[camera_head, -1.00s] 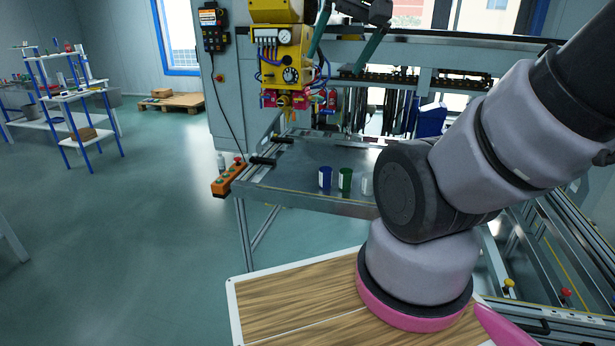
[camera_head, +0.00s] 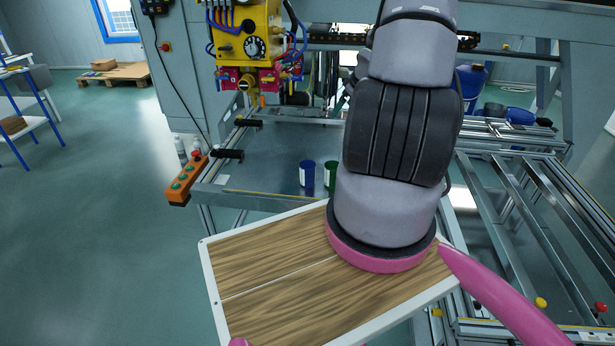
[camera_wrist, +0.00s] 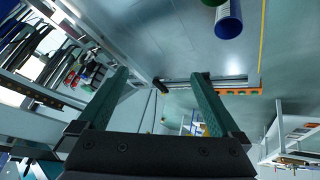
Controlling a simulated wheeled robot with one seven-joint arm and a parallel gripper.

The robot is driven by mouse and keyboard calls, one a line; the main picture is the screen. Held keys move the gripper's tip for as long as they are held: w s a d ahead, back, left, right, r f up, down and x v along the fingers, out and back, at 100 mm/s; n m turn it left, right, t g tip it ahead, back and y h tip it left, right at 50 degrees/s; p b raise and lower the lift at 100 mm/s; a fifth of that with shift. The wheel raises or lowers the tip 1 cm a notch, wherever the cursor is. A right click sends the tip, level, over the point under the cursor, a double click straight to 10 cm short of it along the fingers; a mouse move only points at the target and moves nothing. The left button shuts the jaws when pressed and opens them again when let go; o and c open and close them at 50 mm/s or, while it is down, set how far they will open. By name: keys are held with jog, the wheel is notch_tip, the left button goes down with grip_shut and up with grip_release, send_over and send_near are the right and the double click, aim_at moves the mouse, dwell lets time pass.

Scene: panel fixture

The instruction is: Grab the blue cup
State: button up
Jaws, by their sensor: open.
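The blue cup (camera_head: 307,174) stands upright on the grey metal table of the fixture in the head view, with a pale label on its side. In the wrist view the blue cup (camera_wrist: 229,20) shows at the top right, partly cut off by the frame edge. A green cup (camera_head: 330,172) stands just right of it, partly hidden by my arm; a bit of it shows in the wrist view. My gripper (camera_wrist: 163,95) shows in the wrist view with two green fingers wide apart and nothing between them. In the head view it is hidden behind my arm.
The metal table (camera_head: 270,150) is mostly bare around the cups. An orange button box (camera_head: 187,181) sits at its left edge. Black handles (camera_head: 228,154) stick out there. A yellow machine head (camera_head: 246,45) hangs above the back, and metal rails (camera_head: 540,200) lie to the right.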

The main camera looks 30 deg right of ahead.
notch_tip(320, 180, down, 12)
jog(key=s+a+n+t+y, duration=0.1)
jog(key=s+a+y, duration=0.1)
jog(key=s+y, duration=0.15)
jog(key=n+t+y, duration=0.1)
jog(key=t+y, duration=0.2)
jog(key=y, duration=0.1)
send_near(302, 165)
jog(key=x, duration=0.7)
jog(key=shift+a, duration=0.2)
jog(key=c, duration=1.3)
